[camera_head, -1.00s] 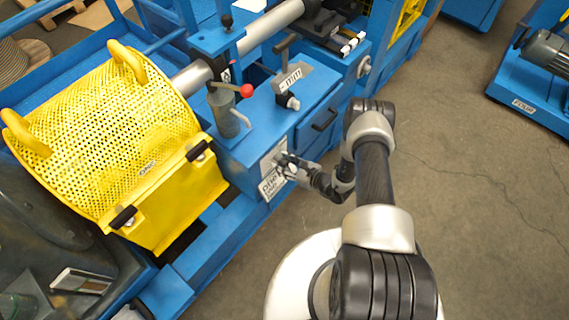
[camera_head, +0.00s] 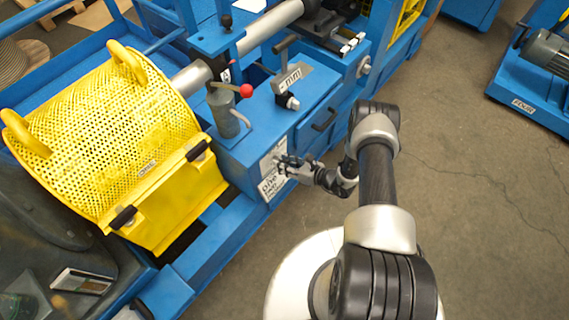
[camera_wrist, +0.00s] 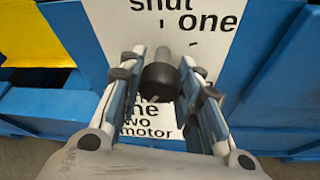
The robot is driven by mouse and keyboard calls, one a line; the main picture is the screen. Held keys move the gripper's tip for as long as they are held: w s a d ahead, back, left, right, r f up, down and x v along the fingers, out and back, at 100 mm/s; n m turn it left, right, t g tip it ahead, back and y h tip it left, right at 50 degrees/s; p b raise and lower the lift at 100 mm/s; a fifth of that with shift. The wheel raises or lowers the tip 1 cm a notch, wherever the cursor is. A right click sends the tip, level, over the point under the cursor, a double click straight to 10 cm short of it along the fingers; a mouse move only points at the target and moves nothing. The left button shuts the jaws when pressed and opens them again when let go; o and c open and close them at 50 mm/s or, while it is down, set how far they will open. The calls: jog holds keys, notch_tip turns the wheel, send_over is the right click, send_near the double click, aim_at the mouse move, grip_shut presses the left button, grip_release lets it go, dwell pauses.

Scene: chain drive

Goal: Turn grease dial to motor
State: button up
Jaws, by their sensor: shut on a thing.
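The grease dial (camera_wrist: 160,82) is a dark round knob with a grey bar, in the middle of the wrist view. It stands on a white label plate (camera_wrist: 108,20) on the blue cabinet front. The plate reads "shut" and "one" above the knob, and "one", "two" and "motor" below it. My gripper (camera_wrist: 159,84) has its two fingers on either side of the knob, shut on it. In the head view my gripper (camera_head: 281,164) is at the white plate (camera_head: 271,183), and the dial is mostly hidden there by the fingers.
A yellow perforated guard (camera_head: 110,120) stands left of the cabinet. A grey pot with a red-knobbed lever (camera_head: 246,91) and a grey T-handle (camera_head: 290,78) sit on top. A drawer handle (camera_head: 325,120) is right of the plate.

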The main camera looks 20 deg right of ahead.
jog(key=o, duration=1)
jog(key=shift+o, duration=0.2)
jog(key=shift+d, duration=0.1)
jog(key=shift+s+d+r, duration=0.15)
jog(key=shift+s+d, duration=0.1)
jog(key=v, duration=1.1)
